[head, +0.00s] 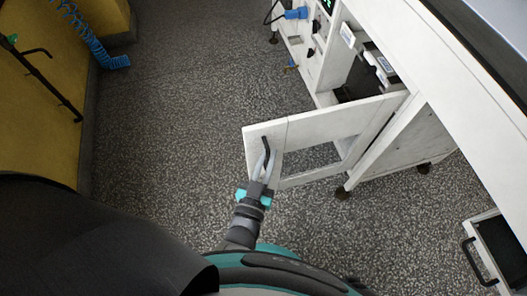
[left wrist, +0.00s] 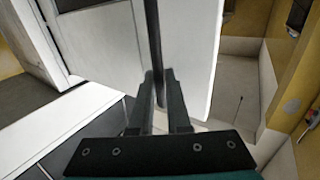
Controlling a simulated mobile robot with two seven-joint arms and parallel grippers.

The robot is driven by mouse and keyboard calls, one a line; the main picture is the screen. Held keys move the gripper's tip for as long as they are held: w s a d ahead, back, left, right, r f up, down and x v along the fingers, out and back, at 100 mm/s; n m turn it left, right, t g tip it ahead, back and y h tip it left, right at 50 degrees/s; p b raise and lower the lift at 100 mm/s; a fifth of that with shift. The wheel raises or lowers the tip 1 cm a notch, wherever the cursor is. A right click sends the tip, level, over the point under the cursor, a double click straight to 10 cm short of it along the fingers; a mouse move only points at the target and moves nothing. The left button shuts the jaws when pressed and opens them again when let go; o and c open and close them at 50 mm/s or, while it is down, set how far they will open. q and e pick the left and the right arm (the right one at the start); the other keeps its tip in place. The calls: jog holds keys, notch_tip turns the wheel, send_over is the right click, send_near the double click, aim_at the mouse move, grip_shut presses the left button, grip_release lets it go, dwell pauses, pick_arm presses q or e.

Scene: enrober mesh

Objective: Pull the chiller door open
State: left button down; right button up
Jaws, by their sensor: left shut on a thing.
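The chiller door (head: 330,128) is a white framed panel with a window opening. It stands swung out from the white machine cabinet, with the opening behind it showing. Its black bar handle (head: 266,145) is near the door's free left end. My left gripper (head: 264,166) is shut on this handle. In the left wrist view, the two dark fingers (left wrist: 160,90) close around the upright black handle (left wrist: 154,35), in front of the white door panel (left wrist: 190,60). My right gripper is not in view.
The white cabinet (head: 420,128) stands on dark feet at right. A second panel with a black handle (head: 470,258) is at lower right. A yellow wall (head: 40,100) with a blue coiled hose (head: 95,45) is at left. Speckled floor (head: 180,110) between is clear.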

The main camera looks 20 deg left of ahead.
pick_arm(q)
jog(key=shift+s+d, duration=0.2)
jog(key=shift+d, duration=0.15)
jog(key=c, duration=0.9)
grip_release()
jog(key=shift+a, duration=0.1)
jog(key=shift+s, duration=0.1)
